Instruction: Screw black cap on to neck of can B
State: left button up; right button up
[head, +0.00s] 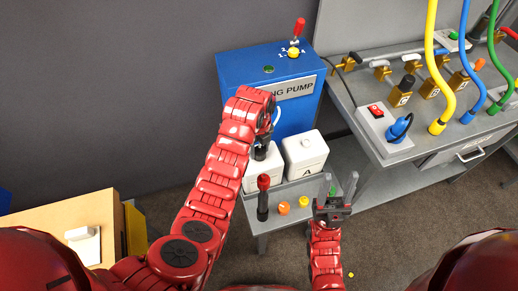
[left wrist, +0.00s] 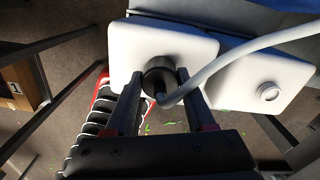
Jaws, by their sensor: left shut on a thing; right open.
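Can B (head: 253,181), a white can, stands on the low grey bench, largely behind my left arm; its label is not visible. It also shows in the left wrist view (left wrist: 200,44). The black cap (left wrist: 158,75), with a grey hose running from it, sits over the can's top. Whether its thread is engaged cannot be told. My left gripper (head: 261,150) is shut on the cap, one finger on each side in the left wrist view (left wrist: 156,84). My right gripper (head: 332,186) is open and empty, fingers upward, at the bench's right front.
White can A (head: 305,153) stands close on the right, its neck (left wrist: 267,92) bare. A red-topped black tool (head: 263,200), an orange cap (head: 284,208) and a yellow cap (head: 303,202) are on the bench front (head: 272,222). The blue pump (head: 240,68) stands behind.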

pick_arm(q)
jog(key=o, duration=1.4)
jog(key=n, duration=0.8)
jog(key=shift+s+a+p, duration=0.1)
jog(key=shift+p, duration=0.3)
jog(key=shift+n, duration=0.7)
